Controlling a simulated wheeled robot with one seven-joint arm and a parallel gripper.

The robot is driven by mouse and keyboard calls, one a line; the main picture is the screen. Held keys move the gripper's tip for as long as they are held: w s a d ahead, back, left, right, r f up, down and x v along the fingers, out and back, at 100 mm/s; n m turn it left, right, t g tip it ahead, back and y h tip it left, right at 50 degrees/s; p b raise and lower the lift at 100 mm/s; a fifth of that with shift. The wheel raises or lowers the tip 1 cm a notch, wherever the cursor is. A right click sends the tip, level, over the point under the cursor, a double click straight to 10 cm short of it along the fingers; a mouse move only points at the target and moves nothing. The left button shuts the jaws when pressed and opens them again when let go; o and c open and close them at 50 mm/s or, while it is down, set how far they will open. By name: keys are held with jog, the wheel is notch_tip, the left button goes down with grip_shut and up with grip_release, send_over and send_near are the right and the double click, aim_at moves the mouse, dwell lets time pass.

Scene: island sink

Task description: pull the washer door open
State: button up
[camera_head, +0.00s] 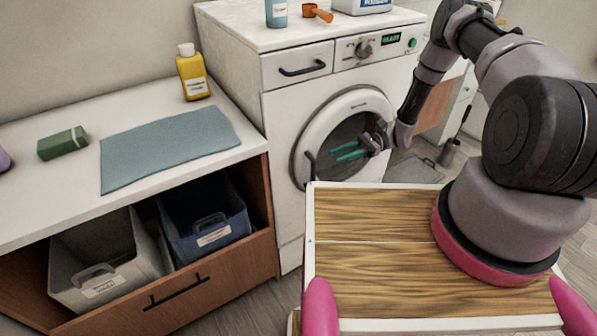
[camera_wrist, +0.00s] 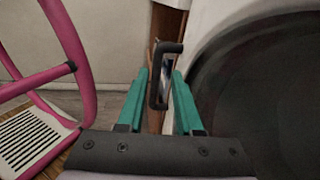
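The washer (camera_head: 285,110) stands beside the counter. Its round door (camera_head: 308,140) has a white ring and dark glass and looks shut. The black door handle (camera_head: 311,166) is a small upright bracket on the door's left side. My gripper (camera_head: 336,155) is in front of the dark glass, its two teal fingers apart and pointing left toward the handle. Their tips appear a short way right of the handle. In the wrist view the handle (camera_wrist: 158,72) shows in the gap between the fingers of my gripper (camera_wrist: 159,74). Nothing is held, and contact is not visible.
A wooden-topped surface with a white edge (camera_head: 311,240) lies in front of the washer. The counter (camera_head: 60,200) at left holds a blue mat (camera_head: 170,145), yellow bottle (camera_head: 193,75) and green block (camera_head: 62,143). Below are a grey bin (camera_head: 105,262) and blue bin (camera_head: 205,215).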

aim_at(304, 173)
jog(key=shift+m+y, duration=0.5)
jog(key=f+x, duration=0.1)
jog(key=x, duration=0.3)
jog(key=f+x, duration=0.1)
jog(key=x, duration=0.3)
jog(key=f+x, duration=0.1)
jog(key=x, duration=0.3)
jog(key=shift+s+a, duration=0.2)
jog(key=shift+s, duration=0.15)
grip_shut()
dwell(0.6)
